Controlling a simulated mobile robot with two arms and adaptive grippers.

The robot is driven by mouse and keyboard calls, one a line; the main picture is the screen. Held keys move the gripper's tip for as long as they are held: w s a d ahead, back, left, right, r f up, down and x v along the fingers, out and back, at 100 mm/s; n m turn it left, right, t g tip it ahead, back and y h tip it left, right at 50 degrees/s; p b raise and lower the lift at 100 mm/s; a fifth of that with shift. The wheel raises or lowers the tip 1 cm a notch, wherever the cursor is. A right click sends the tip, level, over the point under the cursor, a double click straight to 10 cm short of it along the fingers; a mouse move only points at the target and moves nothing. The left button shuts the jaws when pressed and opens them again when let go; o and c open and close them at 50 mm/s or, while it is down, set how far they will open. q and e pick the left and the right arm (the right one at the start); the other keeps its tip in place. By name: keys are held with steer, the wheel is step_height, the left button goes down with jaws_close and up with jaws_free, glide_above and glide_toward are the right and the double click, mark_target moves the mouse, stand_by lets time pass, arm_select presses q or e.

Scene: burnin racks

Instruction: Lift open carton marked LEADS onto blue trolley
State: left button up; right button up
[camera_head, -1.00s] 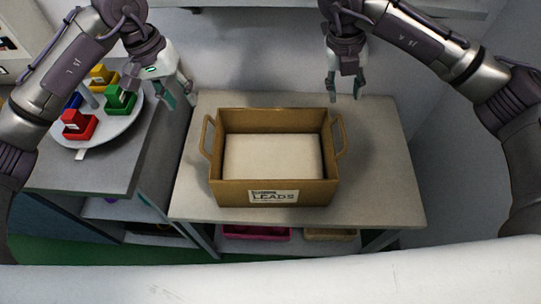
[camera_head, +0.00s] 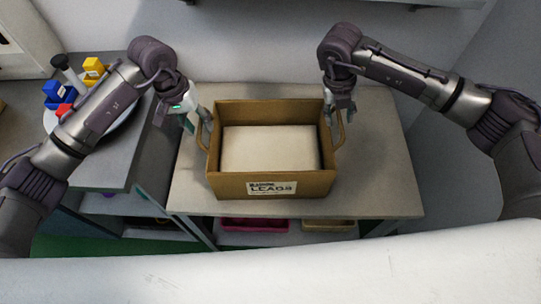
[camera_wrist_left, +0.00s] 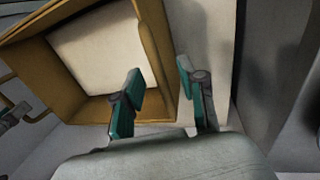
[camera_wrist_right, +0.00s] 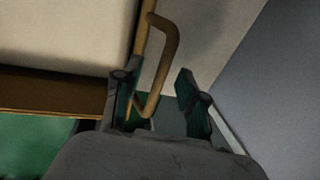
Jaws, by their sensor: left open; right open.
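The open brown carton (camera_head: 272,186) marked LEADS stands upright on a grey table, with a pale block or lining filling its inside. It has a loop handle on each side. My left gripper (camera_head: 203,122) is open at the carton's left handle (camera_head: 200,140); in the left wrist view its fingers (camera_wrist_left: 160,92) are apart near the carton wall. My right gripper (camera_head: 338,113) is open at the right handle (camera_head: 340,130); in the right wrist view this handle (camera_wrist_right: 167,62) shows between its parted fingers (camera_wrist_right: 155,95). I cannot make out the blue trolley.
The grey table (camera_head: 385,160) has free room to the right of the carton. On the left counter, a round tray (camera_head: 118,124) holds blue (camera_head: 60,92), yellow (camera_head: 93,68) and red pieces, partly behind my left arm. A pink bin (camera_head: 254,224) and a tan bin (camera_head: 328,225) sit below.

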arm_select(q)
steer(key=shift+d+f, duration=0.15)
steer(key=shift+f, duration=0.65)
arm_select(e)
steer(key=shift+x, duration=0.8)
arm_select(q)
jaws_close()
arm_select(e)
jaws_close()
arm_select(q)
steer(key=shift+r, duration=0.15)
arm_select(e)
steer(key=shift+r, duration=0.1)
